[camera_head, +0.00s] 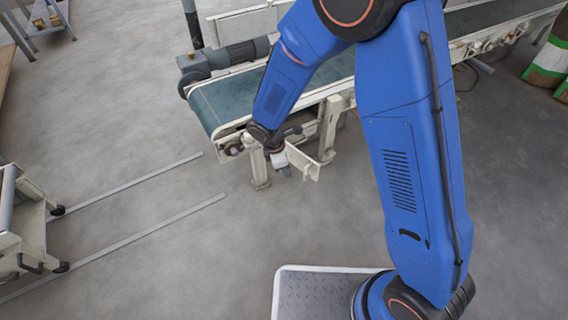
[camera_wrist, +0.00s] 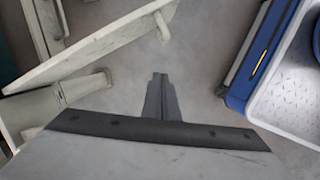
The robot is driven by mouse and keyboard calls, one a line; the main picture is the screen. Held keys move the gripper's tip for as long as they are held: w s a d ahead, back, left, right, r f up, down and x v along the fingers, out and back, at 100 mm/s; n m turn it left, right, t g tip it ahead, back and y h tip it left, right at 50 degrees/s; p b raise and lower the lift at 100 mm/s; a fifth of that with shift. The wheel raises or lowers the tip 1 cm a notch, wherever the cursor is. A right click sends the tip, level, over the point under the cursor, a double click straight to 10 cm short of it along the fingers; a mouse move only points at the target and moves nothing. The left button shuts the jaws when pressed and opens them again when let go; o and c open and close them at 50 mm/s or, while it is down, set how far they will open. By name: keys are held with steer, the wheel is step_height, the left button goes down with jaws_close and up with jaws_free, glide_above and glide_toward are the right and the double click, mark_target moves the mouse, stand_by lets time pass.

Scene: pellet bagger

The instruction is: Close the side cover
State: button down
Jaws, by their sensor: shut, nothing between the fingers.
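The side cover (camera_head: 303,163) looks like a cream panel standing out from the side of the conveyor frame, swung open. In the wrist view the cover (camera_wrist: 95,48) runs from the left edge up to the top middle, with a short peg near its far end. My gripper (camera_head: 286,172) is by the cover in the head view, partly hiding it. In the wrist view my gripper (camera_wrist: 160,76) is shut and empty, with floor beyond its tips. It appears apart from the cover, to the right of it.
The conveyor (camera_head: 225,98) with a green belt stands behind my gripper, on cream legs (camera_head: 328,130). A cream cart (camera_head: 25,225) stands at the left by two floor rails (camera_head: 150,235). The floor in front is clear.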

steer(key=d, duration=0.1)
steer(key=d+f, duration=0.1)
steer(key=w+d, duration=0.1)
steer(key=d, duration=0.1)
steer(key=shift+d+f, duration=0.1)
steer(key=shift+f, duration=0.2)
steer(key=shift+w, duration=0.1)
steer(key=w+d+n+t+y, duration=0.1)
steer(key=w+d+n, duration=0.7)
steer(key=w, duration=0.4)
steer(key=w+n, duration=0.2)
steer(key=w, duration=1.5)
steer(key=shift+w+n+t+y, duration=0.35)
steer(key=shift+n+t+y, duration=0.05)
